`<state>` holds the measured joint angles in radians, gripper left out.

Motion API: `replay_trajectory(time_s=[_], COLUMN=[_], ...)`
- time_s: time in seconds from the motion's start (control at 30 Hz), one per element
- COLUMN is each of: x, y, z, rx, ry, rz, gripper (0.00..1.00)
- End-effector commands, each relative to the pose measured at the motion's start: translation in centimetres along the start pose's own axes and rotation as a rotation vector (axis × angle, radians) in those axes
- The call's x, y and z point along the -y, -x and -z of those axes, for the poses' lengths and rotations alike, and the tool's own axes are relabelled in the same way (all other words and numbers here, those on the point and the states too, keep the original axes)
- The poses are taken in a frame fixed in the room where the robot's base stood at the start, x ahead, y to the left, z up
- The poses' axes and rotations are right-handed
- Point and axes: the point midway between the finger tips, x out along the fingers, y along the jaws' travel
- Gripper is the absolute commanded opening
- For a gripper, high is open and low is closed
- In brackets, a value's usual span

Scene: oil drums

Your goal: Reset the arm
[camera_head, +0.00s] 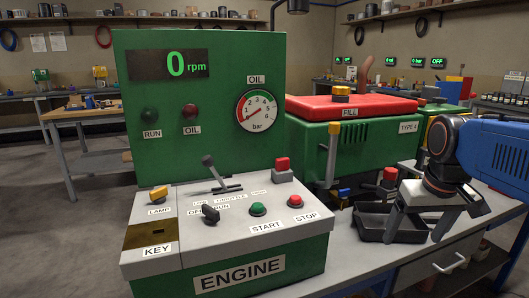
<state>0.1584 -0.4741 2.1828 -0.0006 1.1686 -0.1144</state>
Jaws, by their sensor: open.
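My gripper (412,224) is at the right, on the end of my blue and black arm. Its two grey fingers are spread apart and point downward. It appears empty. It hangs over or in front of a black tray (372,219); I cannot tell whether it touches the tray. Part of the tray is hidden behind the fingers. My arm leaves the picture at the right edge.
A green engine panel (216,135) with a grey control console (185,227) stands left of my gripper. A green box with a red lid (352,108) stands behind. A grey workbench (350,262) runs below my gripper.

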Motion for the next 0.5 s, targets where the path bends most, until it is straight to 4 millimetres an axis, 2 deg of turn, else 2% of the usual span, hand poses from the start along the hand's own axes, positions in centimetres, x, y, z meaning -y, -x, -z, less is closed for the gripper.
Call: replay_trajectory(time_s=[0.03,0.3,0.5], x=[0.8,3.8,4.8], y=[-0.4,-4.0,-6.2], z=[-1.6,-9.0,-12.5], rx=[-0.018,-0.100,-0.140], ry=[0.009,0.030,0.038], rz=[0.003,0.025,0.040], gripper=[0.83,0.83,0.83])
